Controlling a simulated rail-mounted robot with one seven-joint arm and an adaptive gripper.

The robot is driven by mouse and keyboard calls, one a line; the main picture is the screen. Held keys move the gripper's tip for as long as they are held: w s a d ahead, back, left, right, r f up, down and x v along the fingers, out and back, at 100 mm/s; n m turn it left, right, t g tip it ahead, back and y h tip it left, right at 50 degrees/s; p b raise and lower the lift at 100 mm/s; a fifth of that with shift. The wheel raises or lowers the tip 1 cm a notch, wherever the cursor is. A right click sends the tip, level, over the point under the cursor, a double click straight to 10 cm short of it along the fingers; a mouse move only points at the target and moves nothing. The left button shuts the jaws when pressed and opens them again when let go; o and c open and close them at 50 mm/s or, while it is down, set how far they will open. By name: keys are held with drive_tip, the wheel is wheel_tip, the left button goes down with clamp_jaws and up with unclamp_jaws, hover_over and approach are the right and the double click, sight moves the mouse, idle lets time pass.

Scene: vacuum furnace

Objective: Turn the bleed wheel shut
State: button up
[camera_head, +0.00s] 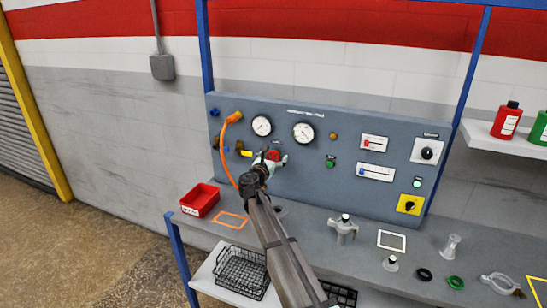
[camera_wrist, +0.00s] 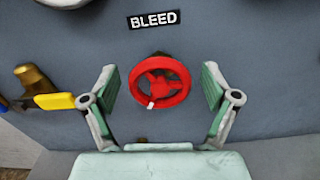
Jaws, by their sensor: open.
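The red bleed wheel (camera_wrist: 177,97) is mounted on the grey-blue panel under a "BLEED" label (camera_wrist: 154,19) in the wrist view. It has spokes and a small white mark at its lower left. My gripper (camera_wrist: 160,92) is open, with one green-padded finger on each side of the wheel and a visible gap to both. I cannot tell how deep the fingertips reach relative to the rim. In the head view the wheel (camera_head: 272,155) is partly hidden by my gripper (camera_head: 266,161), which is in front of the panel.
A yellow-handled brass valve (camera_wrist: 52,101) sits just left of my gripper. An orange hose (camera_head: 224,155) hangs left of the wheel. Two gauges (camera_head: 303,132) are above. The bench below holds a red bin (camera_head: 200,200), a grey fitting (camera_head: 343,229) and several small parts.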

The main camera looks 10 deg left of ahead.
drive_tip(key=c, duration=1.2)
